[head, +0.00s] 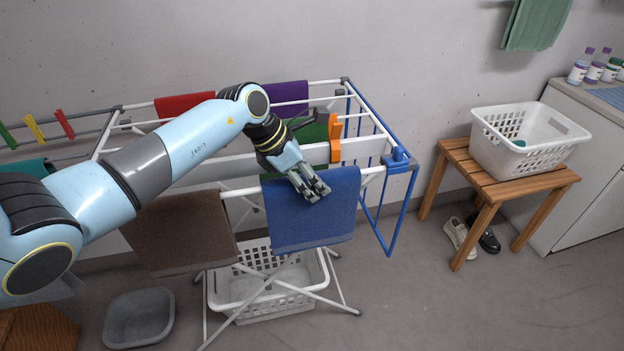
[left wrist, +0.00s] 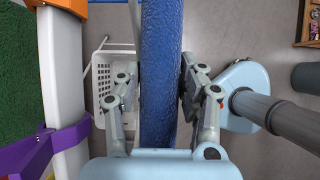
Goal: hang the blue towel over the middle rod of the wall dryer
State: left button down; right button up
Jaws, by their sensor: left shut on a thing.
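The blue towel (head: 320,215) hangs down at the front right of the white rack-like dryer (head: 365,150), along its front rod. My left gripper (head: 313,190) points down at the towel's upper part. In the left wrist view the towel (left wrist: 161,60) runs between the two fingers (left wrist: 160,105), which are shut on it. A wide white bar (left wrist: 62,85) lies left of the towel there. I cannot tell whether the towel rests on the front rod. My right gripper is out of view.
Red (head: 184,104), purple (head: 290,93), green (head: 312,132) and brown (head: 185,230) cloths hang on the rack. An orange clip (head: 335,138) stands on the wide bar. A white basket (head: 270,270) is below. A stool (head: 510,180) with another basket (head: 540,125) stands right.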

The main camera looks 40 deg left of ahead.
pick_arm(q)
jog(key=shift+r, duration=0.1)
notch_tip(320, 180, up, 24)
jog(key=p, duration=0.9)
dwell(0.4)
notch_tip(320, 180, up, 8)
dwell(0.6)
